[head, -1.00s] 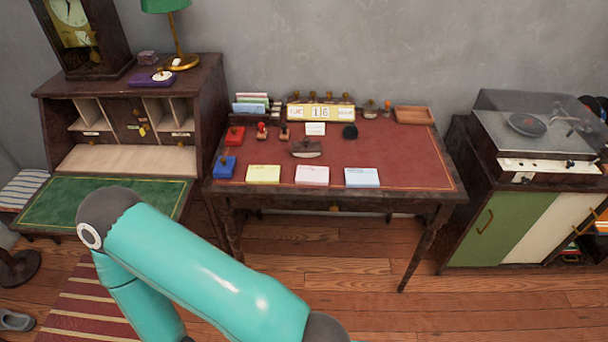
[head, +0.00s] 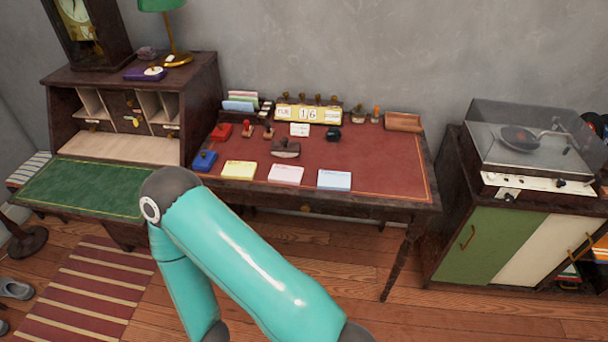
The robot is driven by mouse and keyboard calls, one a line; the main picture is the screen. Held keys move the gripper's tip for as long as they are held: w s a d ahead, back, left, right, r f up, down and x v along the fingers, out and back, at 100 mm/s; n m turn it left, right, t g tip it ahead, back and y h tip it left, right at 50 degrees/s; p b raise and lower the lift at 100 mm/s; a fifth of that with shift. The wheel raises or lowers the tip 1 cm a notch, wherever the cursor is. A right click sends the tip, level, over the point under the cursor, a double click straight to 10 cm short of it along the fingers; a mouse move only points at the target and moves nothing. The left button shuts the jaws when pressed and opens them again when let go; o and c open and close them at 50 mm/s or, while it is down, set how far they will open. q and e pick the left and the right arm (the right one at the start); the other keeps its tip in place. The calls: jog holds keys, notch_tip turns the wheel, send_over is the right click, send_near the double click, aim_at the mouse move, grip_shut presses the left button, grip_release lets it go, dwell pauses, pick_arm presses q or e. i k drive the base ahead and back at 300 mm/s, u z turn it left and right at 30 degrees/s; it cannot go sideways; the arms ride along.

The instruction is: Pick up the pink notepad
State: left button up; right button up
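The pink notepad (head: 286,175) lies flat near the front edge of the desk with the red top (head: 370,170). It is between a yellow notepad (head: 239,170) on its left and a light blue notepad (head: 334,180) on its right. Nothing covers it. A teal arm of mine crosses the lower middle of the head view, below the desk's front edge. Neither of my grippers shows, so I cannot see whether they are open or shut.
A blue stamp pad (head: 205,161), a rocker blotter (head: 286,149) and a date calendar (head: 308,114) stand on the desk. A bureau (head: 128,110) is at the left, and a record player cabinet (head: 482,245) at the right. The desk's right side is clear.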

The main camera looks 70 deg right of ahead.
aim_at(281, 174)
jog(key=u, duration=1.7)
jog(key=i, duration=0.1)
jog(key=z, duration=3.35)
jog(key=i, duration=0.5)
jog(key=z, duration=0.15)
jog(key=i, duration=0.55)
jog(key=u, duration=0.2)
jog(key=k, duration=0.9)
jog(key=z, duration=0.2)
jog(key=i, duration=0.95)
jog(key=u, duration=0.1)
